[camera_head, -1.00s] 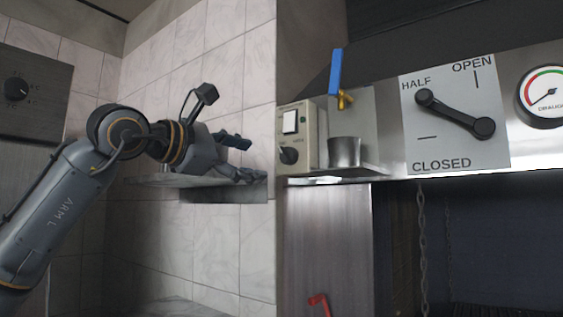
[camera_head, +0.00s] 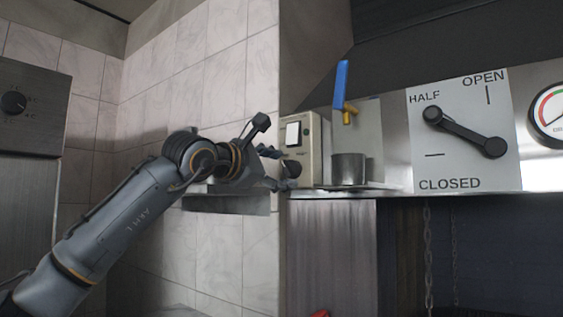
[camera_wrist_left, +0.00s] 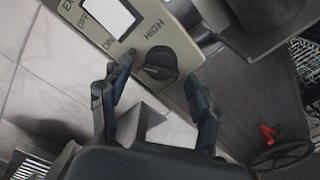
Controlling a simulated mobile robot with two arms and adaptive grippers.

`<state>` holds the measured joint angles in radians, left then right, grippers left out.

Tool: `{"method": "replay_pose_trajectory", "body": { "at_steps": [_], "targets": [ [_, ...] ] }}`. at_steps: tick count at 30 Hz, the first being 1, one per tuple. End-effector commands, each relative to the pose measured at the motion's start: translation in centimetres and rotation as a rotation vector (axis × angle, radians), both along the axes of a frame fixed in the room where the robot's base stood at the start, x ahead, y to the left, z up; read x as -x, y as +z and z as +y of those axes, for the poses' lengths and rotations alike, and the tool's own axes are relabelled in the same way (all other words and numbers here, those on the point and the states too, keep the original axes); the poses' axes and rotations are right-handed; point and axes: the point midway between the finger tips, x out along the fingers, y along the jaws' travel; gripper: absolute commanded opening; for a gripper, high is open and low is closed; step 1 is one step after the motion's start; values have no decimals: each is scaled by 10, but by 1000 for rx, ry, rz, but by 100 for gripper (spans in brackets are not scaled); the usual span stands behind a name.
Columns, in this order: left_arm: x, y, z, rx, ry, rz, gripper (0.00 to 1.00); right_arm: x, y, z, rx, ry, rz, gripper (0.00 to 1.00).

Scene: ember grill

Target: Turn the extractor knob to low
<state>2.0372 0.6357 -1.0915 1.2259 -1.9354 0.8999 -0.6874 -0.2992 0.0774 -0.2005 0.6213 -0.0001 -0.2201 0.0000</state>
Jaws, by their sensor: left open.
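The extractor knob (camera_wrist_left: 160,63) is a dark round knob on a beige control box (camera_head: 312,140), below a white on/off switch (camera_head: 293,133). In the left wrist view the word HIGH is printed beside it. My left gripper (camera_wrist_left: 155,95) is open, its two fingers spread with the knob just ahead and between their tips. In the head view the left gripper (camera_head: 278,168) is close to the box and partly covers the knob (camera_head: 294,168). I cannot tell whether a finger touches the knob. My right gripper is not in view.
Right of the box are a metal cup (camera_head: 349,169) on a shelf, a blue-handled valve (camera_head: 341,85) and a damper lever (camera_head: 464,133) on a white plate. A draught gauge (camera_head: 553,116) is at far right. A tiled wall (camera_head: 225,100) is behind the arm.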

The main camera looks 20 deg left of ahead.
Motion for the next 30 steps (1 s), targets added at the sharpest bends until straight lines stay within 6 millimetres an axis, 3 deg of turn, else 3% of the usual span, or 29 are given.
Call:
{"method": "replay_pose_trajectory", "body": {
  "at_steps": [11, 20, 30],
  "targets": [
    [-7, 0, -3, -1, 0, -1, 62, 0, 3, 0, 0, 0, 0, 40],
    [-7, 0, -2, 0, 0, 0, 8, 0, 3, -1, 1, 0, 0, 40],
    [-7, -2, -3, 43, 0, 16, 7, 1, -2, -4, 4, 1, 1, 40]
  ]
}}
